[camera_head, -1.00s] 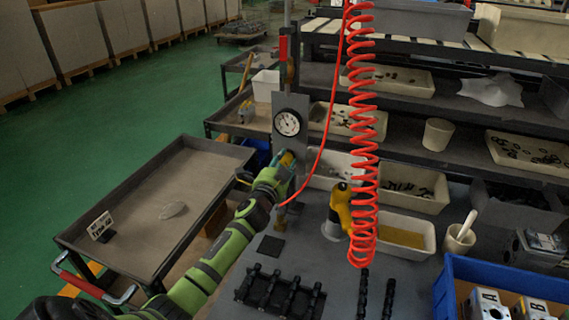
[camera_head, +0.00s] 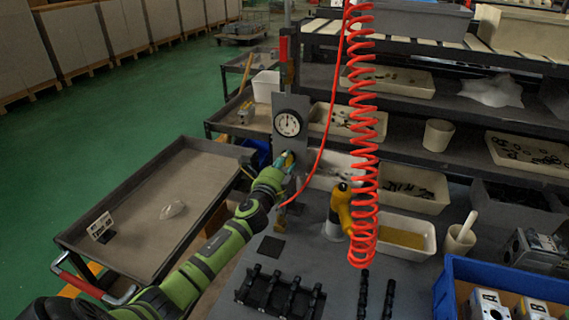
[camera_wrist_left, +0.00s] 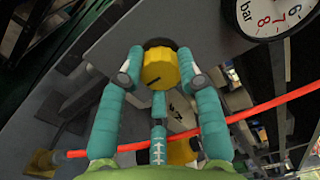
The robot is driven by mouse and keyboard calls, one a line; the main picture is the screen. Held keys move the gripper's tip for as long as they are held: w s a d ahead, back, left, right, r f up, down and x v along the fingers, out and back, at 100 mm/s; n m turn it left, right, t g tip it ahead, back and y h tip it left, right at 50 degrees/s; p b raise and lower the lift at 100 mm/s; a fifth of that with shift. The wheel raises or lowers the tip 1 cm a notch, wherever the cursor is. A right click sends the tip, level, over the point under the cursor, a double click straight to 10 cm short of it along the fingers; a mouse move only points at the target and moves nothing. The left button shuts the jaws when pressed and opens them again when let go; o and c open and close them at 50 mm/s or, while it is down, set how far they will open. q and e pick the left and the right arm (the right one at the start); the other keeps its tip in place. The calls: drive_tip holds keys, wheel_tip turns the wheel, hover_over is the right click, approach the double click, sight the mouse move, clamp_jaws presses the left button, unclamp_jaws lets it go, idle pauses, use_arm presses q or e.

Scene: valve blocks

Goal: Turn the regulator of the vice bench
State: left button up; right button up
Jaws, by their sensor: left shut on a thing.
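The regulator is a yellow ribbed knob (camera_wrist_left: 160,68) with a dark mark on its face, in the upper middle of the left wrist view. It sits on the grey panel (camera_head: 296,138) of the vice bench, below a round white pressure gauge (camera_head: 288,123). The gauge also shows at the top right of the left wrist view (camera_wrist_left: 268,12). My left gripper (camera_head: 284,160) is at the panel, its teal fingers closed on the knob from both sides. In the head view the gripper hides most of the knob. My right gripper is not in view.
A coiled red air hose (camera_head: 363,150) hangs right of the panel, and its thin red line passes close to my left gripper. A yellow-handled tool (camera_head: 341,208) stands on the bench nearby. Black valve parts (camera_head: 280,293) and a blue crate (camera_head: 447,296) are in front.

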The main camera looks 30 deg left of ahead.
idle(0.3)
use_arm(q)
drive_tip(key=o, duration=1.1)
drive_tip(key=shift+o, duration=0.2)
drive_tip(key=v, duration=1.2)
drive_tip(key=shift+s+f, duration=0.1)
